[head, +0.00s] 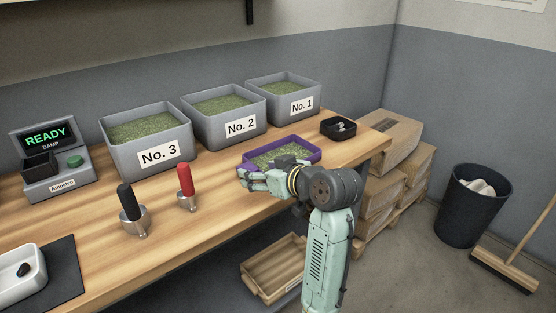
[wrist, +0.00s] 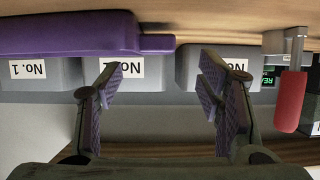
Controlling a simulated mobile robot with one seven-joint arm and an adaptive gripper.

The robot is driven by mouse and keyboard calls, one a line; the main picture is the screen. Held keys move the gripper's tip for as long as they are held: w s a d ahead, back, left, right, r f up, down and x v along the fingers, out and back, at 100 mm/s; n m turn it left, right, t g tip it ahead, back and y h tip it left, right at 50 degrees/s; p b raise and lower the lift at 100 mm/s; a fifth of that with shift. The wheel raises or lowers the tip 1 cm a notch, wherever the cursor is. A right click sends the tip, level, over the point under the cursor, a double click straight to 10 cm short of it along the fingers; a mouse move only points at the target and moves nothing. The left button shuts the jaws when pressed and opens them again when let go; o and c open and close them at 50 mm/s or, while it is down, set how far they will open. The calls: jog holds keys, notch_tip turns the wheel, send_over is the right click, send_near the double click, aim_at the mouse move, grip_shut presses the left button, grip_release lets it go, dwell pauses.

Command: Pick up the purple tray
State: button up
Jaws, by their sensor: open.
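The purple tray (head: 312,153) sits on the wooden bench near its front edge, holding green beans. My gripper (head: 250,180) is at its near left side in the head view and hides part of its front. In the wrist view, which appears upside down, the purple tray (wrist: 70,34) is at the upper left, and my gripper (wrist: 163,85) has its two fingers spread with nothing between them. The tray lies outside the gap between the fingers there. I cannot tell whether a finger touches it.
Grey bins No. 3 (head: 125,156), No. 2 (head: 212,134) and No. 1 (head: 272,109) stand behind. A red-handled tool (head: 186,182) and a black-handled one (head: 128,205) stand left. A small black dish (head: 337,128) is behind right. A wooden crate (head: 262,285) is below the bench.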

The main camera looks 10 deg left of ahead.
aim_at(246, 166)
jog(key=shift+x, duration=0.95)
jog(key=x, duration=0.1)
jog(key=p+x, duration=0.2)
jog(key=x, duration=0.1)
jog(key=shift+w+r, duration=0.3)
jog(key=shift+w+a+f, duration=0.3)
jog(key=shift+w+a, duration=0.05)
jog(key=shift+a, duration=0.1)
jog(key=shift+c, duration=0.3)
jog(key=c, duration=1.3)
jog(key=shift+r, duration=0.1)
